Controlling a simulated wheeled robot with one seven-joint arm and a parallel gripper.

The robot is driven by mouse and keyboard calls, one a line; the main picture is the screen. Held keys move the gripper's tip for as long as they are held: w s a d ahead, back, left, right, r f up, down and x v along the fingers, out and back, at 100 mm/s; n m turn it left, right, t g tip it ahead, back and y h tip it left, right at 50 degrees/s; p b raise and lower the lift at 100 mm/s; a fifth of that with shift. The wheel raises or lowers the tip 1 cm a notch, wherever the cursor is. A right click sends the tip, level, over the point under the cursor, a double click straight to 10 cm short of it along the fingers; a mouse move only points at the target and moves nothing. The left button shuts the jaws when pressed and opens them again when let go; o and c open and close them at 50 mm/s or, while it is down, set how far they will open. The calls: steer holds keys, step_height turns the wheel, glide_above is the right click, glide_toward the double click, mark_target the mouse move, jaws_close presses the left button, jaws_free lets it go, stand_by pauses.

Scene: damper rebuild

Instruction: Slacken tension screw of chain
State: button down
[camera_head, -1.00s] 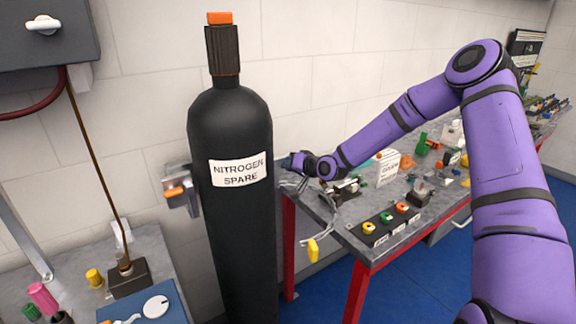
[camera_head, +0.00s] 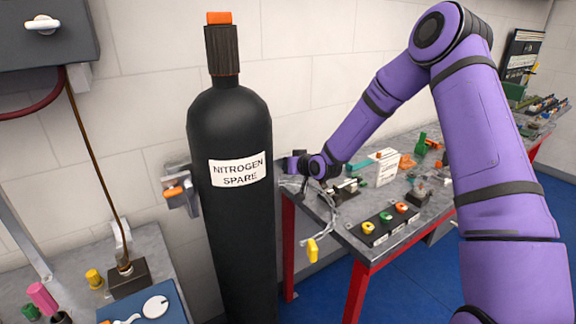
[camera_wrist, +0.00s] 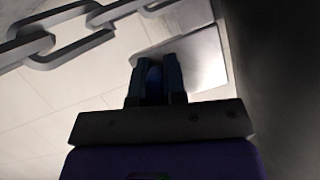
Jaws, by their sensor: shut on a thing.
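My gripper (camera_head: 287,164) is at the right edge of the black nitrogen cylinder (camera_head: 230,235), its tip partly hidden behind it. In the wrist view my gripper (camera_wrist: 155,68) has its two dark fingers closed on a small dark blue piece (camera_wrist: 154,84). This appears to be the tension screw, though it is mostly covered by the fingers. A pale metal plate (camera_wrist: 208,58) lies just beyond the fingertips. The steel chain (camera_wrist: 70,40) crosses the upper left of the wrist view, apart from the fingers. The cylinder stands upright.
A wall bracket with an orange part (camera_head: 173,192) is left of the cylinder. A grey line with a yellow end piece (camera_head: 312,250) hangs off the red-legged workbench (camera_head: 362,255). The bench holds several parts and a three-button box (camera_head: 383,222). Blue floor is open at lower right.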

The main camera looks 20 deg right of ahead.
steer(key=c, duration=1.2)
jaws_free()
steer(key=v, duration=1)
steer(key=shift+s+d+r, duration=0.1)
steer(key=shift+s+d, duration=0.05)
steer(key=shift+s, duration=0.2)
